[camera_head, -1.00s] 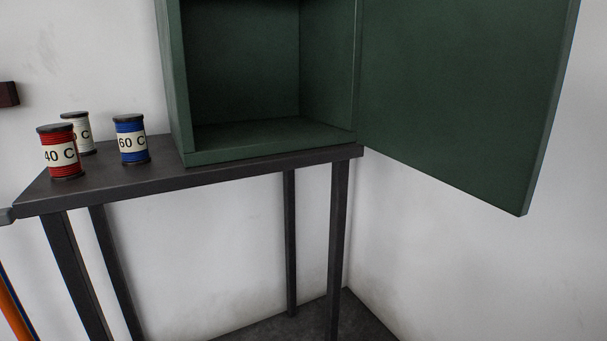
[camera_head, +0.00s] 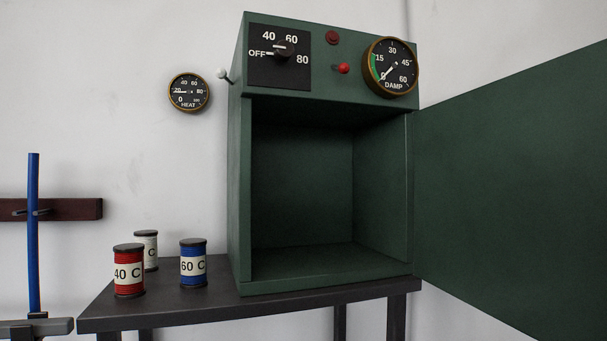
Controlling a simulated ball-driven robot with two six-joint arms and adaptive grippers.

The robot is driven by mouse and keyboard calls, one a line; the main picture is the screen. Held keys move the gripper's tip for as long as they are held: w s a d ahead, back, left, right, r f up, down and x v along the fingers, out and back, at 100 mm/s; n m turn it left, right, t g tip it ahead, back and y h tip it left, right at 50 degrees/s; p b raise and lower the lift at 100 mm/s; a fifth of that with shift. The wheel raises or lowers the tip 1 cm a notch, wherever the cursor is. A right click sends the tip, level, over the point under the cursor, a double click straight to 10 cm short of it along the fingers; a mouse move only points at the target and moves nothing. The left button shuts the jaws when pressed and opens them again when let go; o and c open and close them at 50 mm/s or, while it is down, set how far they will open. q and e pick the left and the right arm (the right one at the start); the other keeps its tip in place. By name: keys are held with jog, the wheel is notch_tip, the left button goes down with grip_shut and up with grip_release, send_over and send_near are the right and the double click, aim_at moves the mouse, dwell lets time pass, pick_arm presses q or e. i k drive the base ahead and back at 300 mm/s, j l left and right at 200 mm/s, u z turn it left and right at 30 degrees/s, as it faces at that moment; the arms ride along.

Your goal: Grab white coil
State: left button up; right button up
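The white coil (camera_head: 151,259) stands upright on the dark table, behind the red coil and partly hidden by it. Its label shows a "C"; the rest of the label is covered. The red coil (camera_head: 129,287), marked "40 C", stands in front of it. The blue coil (camera_head: 193,279), marked "60 C", stands to the right, apart from both. Neither of my grippers shows in the view.
The dark table (camera_head: 230,312) also bears a green cabinet (camera_head: 240,190), empty inside, its door (camera_head: 520,190) swung open to the right. A heat gauge (camera_head: 188,92) hangs on the wall. A blue upright rod (camera_head: 33,230) and wooden bar (camera_head: 80,209) are at left.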

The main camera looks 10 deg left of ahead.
aim_at(148, 238)
jog(key=i+j+u, duration=0.15)
jog(key=j, duration=2.5)
jog(key=k, duration=0.1)
